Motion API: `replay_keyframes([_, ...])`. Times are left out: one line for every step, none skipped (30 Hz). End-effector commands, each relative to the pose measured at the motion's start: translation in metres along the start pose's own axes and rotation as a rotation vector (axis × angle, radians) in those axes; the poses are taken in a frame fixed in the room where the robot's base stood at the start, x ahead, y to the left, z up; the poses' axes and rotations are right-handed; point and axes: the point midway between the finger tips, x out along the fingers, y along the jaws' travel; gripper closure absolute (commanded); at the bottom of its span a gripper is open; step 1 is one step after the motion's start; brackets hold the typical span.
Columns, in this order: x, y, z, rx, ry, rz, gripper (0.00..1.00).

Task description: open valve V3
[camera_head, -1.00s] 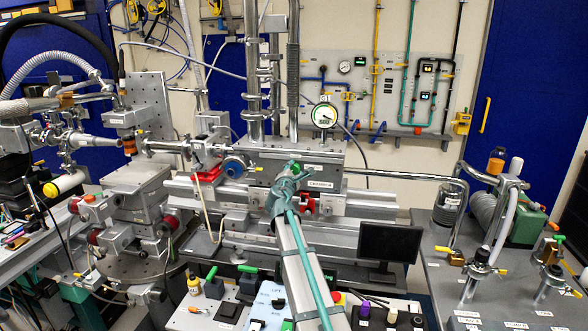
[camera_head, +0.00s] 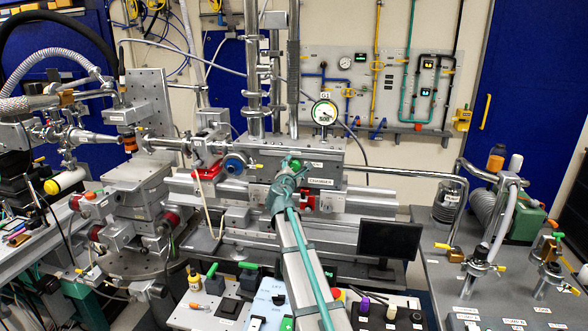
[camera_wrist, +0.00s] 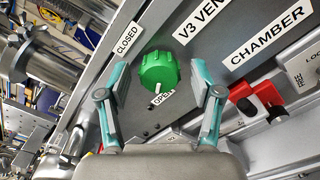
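The V3 knob (camera_wrist: 160,72) is a round green ribbed handle on the grey chamber panel, beside the "V3 VENT" label (camera_wrist: 204,20). In the wrist view a white pointer at the knob's lower edge points to the "OPEN" label (camera_wrist: 164,97). The "CLOSED" label (camera_wrist: 127,38) lies up and left of the knob. My gripper (camera_wrist: 158,76) is open, its teal fingers to either side of the knob with gaps visible. In the head view my gripper (camera_head: 287,185) is at the chamber front, partly covering the green knob (camera_head: 295,164).
Red clamps (camera_wrist: 256,98) sit right of the knob in the wrist view. A round gauge (camera_head: 324,114) stands above the chamber. A dark monitor (camera_head: 389,240) is at lower right of my arm, and a grey bench (camera_head: 440,275) with pipes and valves stands further right.

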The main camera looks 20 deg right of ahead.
Motion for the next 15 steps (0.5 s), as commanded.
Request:
replay_keyframes([0.0, 0.0, 0.0, 0.0, 0.0, 0.0, 0.34])
replay_keyframes([0.0, 0.0, 0.0, 0.001, 0.0, 0.0, 0.34])
replay_keyframes([0.0, 0.0, 0.0, 0.001, 0.0, 0.0, 0.34])
replay_keyframes([0.0, 0.0, 0.0, 0.001, 0.0, 0.0, 0.34])
replay_keyframes([0.0, 0.0, 0.0, 0.001, 0.0, 0.0, 0.34])
replay_keyframes([0.0, 0.0, 0.0, 0.001, 0.0, 0.0, 0.34])
replay_keyframes([0.0, 0.0, 0.0, 0.001, 0.0, 0.0, 0.34])
replay_keyframes([-0.001, 0.0, 0.0, 0.001, 0.0, 0.0, 0.34])
replay_keyframes([-0.002, 0.0, 0.0, 0.001, 0.0, 0.0, 0.34])
replay_keyframes([-0.004, 0.0, 0.0, 0.001, 0.0, 0.001, 0.34])
replay_keyframes([-0.005, 0.0, 0.0, 0.001, 0.0, 0.001, 0.34])
replay_keyframes([-0.008, 0.0, 0.0, 0.001, 0.0, 0.001, 0.34])
replay_keyframes([-0.011, 0.0, 0.0, 0.001, 0.0, 0.001, 0.34])
replay_keyframes([-0.015, 0.0, 0.0, 0.001, 0.0, 0.001, 0.34])
replay_keyframes([-0.019, 0.0, 0.0, 0.001, 0.0, 0.001, 0.34])
